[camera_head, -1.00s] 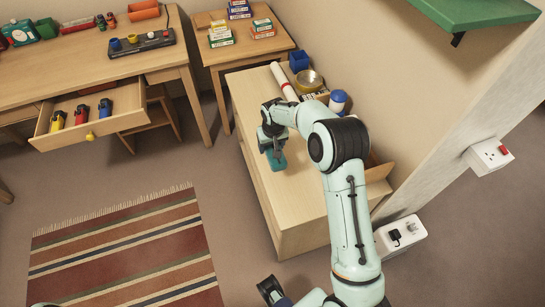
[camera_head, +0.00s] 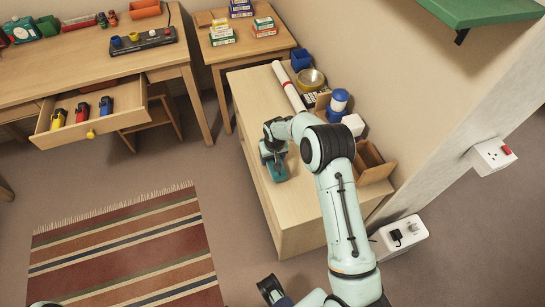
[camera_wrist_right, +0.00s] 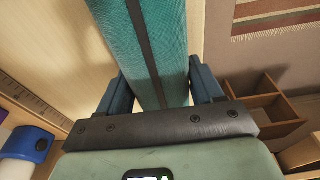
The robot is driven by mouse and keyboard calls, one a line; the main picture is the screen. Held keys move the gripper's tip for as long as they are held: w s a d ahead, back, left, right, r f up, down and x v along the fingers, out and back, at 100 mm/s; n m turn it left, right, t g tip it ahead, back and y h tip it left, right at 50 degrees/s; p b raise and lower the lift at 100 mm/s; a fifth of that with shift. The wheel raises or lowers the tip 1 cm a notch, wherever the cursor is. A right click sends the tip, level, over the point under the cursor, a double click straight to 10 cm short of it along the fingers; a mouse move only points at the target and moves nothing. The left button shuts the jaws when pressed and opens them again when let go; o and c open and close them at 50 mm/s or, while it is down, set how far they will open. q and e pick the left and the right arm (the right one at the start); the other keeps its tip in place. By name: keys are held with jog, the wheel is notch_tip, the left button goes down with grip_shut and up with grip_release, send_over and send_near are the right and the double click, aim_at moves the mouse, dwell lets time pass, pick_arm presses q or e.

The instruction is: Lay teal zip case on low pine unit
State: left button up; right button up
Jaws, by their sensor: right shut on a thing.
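The teal zip case (camera_head: 277,171) is held by my right gripper (camera_head: 271,157) over the front part of the low pine unit's top (camera_head: 292,210). In the right wrist view the case (camera_wrist_right: 172,45), with a dark zip strip along it, stands between the two fingers of the gripper (camera_wrist_right: 160,90), which are shut on it. The pine top shows behind it there. I cannot tell whether the case touches the top.
The unit's front left top is clear. A desk drawer (camera_head: 88,114) is open.

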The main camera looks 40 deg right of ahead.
aim_at(274, 160)
jog(key=shift+f+b, duration=0.35)
jog(key=shift+f, duration=0.2)
jog(key=o, duration=1.2)
jog(key=shift+r+p, duration=0.45)
jog(key=shift+r, duration=0.05)
jog(key=r, duration=0.4)
jog(key=s+r, duration=0.1)
jog(key=r, duration=0.3)
jog(key=s+r+p, duration=0.1)
jog(key=r, duration=0.3)
jog(key=shift+a, duration=0.3)
